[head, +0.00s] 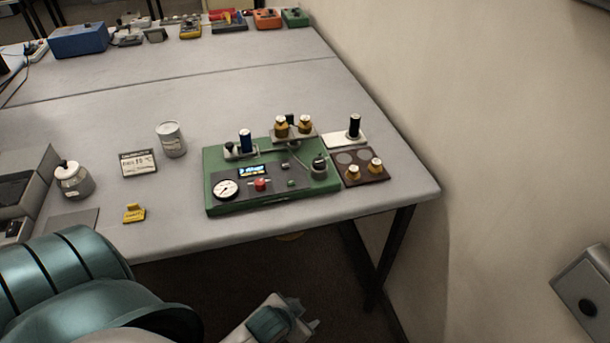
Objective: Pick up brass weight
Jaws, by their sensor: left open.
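Two brass weights with pale tops stand upright on a small raised grey platform at the back of the green apparatus: a left one (281,129) and a right one (305,125). Two more brass weights, a left one (354,172) and a right one (375,167), stand on a dark brown holder (364,180) at the right. The holder's round spots behind them are empty. My left gripper (312,325) is low at the bottom, in front of the table's front edge, open and apart from all weights. My right gripper is out of view.
The green apparatus (212,207) carries a gauge, a display and a dark blue cylinder. A black cylinder (354,127) stands on a white plate. A grey can (171,140), a sign (138,163), a yellow tag (133,213) and a jar (73,180) stand left. The wall is close at right.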

